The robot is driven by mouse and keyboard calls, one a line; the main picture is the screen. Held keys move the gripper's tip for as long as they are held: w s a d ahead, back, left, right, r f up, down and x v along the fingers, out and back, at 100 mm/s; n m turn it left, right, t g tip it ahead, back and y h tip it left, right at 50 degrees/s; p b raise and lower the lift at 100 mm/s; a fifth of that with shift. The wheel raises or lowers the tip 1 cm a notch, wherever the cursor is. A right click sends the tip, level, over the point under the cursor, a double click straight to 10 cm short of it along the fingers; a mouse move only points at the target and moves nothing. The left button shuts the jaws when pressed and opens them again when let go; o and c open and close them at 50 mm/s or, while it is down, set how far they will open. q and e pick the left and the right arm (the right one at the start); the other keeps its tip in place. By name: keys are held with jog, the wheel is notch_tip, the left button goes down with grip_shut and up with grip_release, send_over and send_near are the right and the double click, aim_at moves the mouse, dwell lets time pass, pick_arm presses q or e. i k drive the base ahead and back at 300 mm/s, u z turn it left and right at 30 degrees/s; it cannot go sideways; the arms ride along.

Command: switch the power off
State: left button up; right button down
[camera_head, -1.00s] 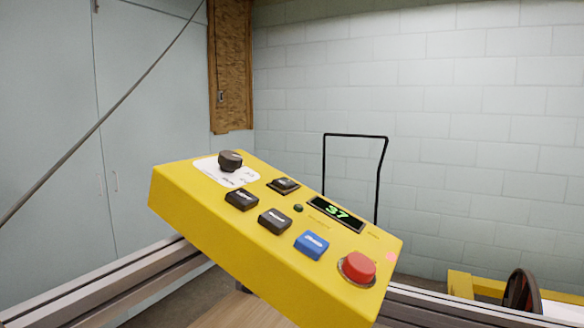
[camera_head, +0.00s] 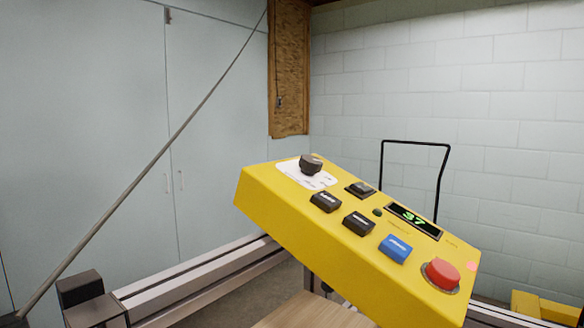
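A yellow control box (camera_head: 330,238) stands tilted in the middle of the head view. A black rotary knob (camera_head: 311,164) sits on a white label at its upper left. Beside it are a small black switch (camera_head: 360,189), two black buttons (camera_head: 326,201) (camera_head: 358,223), a blue button (camera_head: 395,249) and a red round button (camera_head: 441,274). A lit display (camera_head: 414,221) reads 37 in green. The lettering on the buttons is too small to read. Neither of my grippers is in view.
A metal rail (camera_head: 205,280) runs behind and below the box, with a dark end block (camera_head: 85,293) at left. A thin slanted rod (camera_head: 150,163) crosses the left side. A black wire frame (camera_head: 415,143) stands behind the box. A wooden surface (camera_head: 312,312) lies below.

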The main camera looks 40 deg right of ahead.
aim_at(360, 188)
jog(key=u, duration=0.05)
jog(key=k, duration=1.35)
jog(key=z, duration=0.45)
jog(key=i, duration=1)
jog(key=u, duration=0.05)
